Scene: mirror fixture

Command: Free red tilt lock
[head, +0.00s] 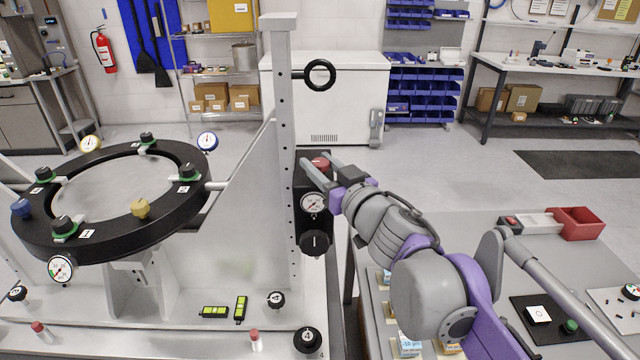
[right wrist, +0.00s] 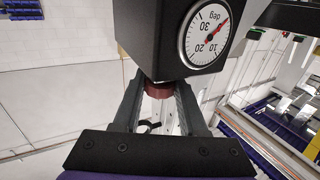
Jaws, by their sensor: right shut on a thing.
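The red tilt lock (head: 319,162) is a red knob on the black tilt housing (head: 303,225), which is fixed to the upright grey post (head: 284,120). My right gripper (head: 316,167) reaches it from the right and is shut on it. In the right wrist view, the fingers (right wrist: 158,95) stand on both sides of the dark red knob (right wrist: 157,89), which is partly hidden. A white dial marked "deg" (right wrist: 208,33) sits on the housing, its red needle pointing to the upper right. My left gripper is not in view.
A black mirror ring (head: 190,218) with several clamps stands left of the post. A black ring handle (head: 319,75) sticks out above the lock, and a black knob (head: 315,243) sits below the dial. A grey table (head: 450,225) with a red bin (head: 577,224) lies right.

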